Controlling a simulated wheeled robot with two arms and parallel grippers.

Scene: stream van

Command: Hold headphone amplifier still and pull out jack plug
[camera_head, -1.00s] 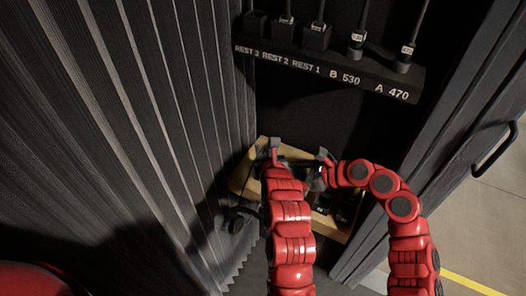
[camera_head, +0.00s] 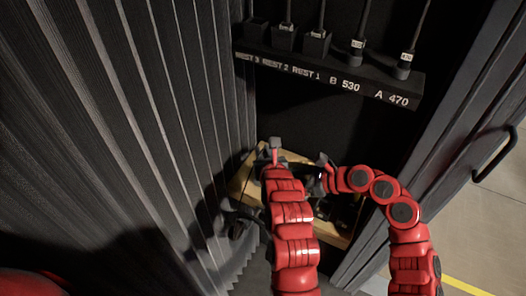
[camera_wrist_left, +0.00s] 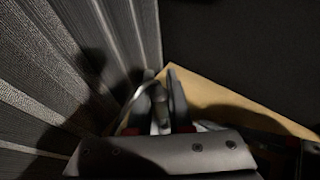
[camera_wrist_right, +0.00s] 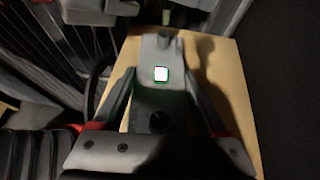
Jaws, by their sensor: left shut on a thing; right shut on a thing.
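My left gripper (camera_head: 273,148) is over the left back part of a wooden shelf. In the left wrist view its fingers (camera_wrist_left: 163,100) are shut on the jack plug (camera_wrist_left: 160,108), a small grey piece with a thin cable (camera_wrist_left: 138,93) arching to the left. My right gripper (camera_head: 324,166) is to the right of the left one. In the right wrist view its fingers (camera_wrist_right: 162,103) are shut on the grey headphone amplifier (camera_wrist_right: 155,98), which has a small lit display. The amplifier does not show in the left wrist view, so I cannot tell whether the plug touches it.
The wooden shelf (camera_head: 239,184) sits in a narrow dark bay. A pleated dark wall (camera_head: 150,120) stands close on the left. A labelled rack (camera_head: 330,76) with several cabled plugs hangs above. A door with a handle (camera_head: 495,153) is on the right. Dark items on the shelf are mostly hidden.

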